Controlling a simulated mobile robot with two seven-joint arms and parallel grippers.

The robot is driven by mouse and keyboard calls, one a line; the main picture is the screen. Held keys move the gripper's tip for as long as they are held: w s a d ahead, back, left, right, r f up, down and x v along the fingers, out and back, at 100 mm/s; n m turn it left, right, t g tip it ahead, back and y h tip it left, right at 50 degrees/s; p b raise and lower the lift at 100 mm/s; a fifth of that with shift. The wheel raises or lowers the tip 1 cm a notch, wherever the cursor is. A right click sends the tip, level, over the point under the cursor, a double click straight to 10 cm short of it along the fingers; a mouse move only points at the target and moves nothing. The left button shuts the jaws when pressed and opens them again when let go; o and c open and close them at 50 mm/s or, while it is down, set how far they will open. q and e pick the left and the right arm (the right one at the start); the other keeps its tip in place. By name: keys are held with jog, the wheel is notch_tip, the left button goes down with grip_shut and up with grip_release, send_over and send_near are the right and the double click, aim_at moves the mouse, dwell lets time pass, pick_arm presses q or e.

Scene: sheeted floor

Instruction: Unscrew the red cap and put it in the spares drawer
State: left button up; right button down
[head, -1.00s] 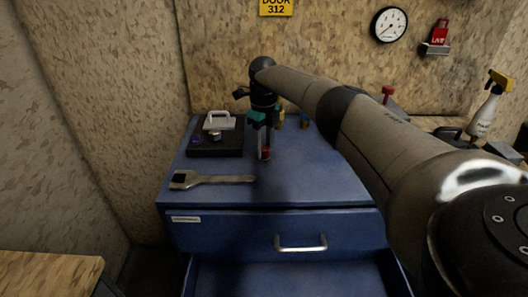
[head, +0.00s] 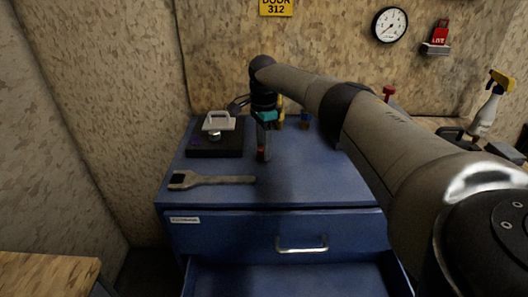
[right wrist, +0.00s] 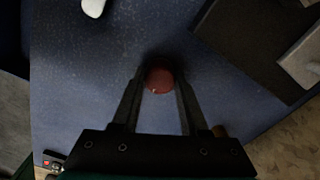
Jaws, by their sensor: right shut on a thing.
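The red cap (right wrist: 159,80) shows as a round red top between my right gripper's fingertips (right wrist: 159,88) in the right wrist view. In the head view the right gripper (head: 263,153) points down at the blue cabinet top, its fingers shut on the cap. What lies under the cap is hidden. The blue cabinet (head: 325,175) has a closed upper drawer (head: 240,235) with a metal handle and a small label too blurred to read. Below it a lower drawer (head: 290,280) stands pulled open and its visible part looks empty. My left gripper is not in view.
A wrench (head: 212,181) lies near the cabinet's front left. A black block (head: 215,150) with a pale handle and a silver piece stands behind it. Small yellow-brown items (head: 304,120) stand at the back. A spray bottle (head: 487,110) is far right.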

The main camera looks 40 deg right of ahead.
jog(key=n, duration=0.2)
jog(key=shift+n, duration=0.3)
jog(key=shift+c, duration=1.7)
grip_release()
jog(key=shift+c, duration=0.8)
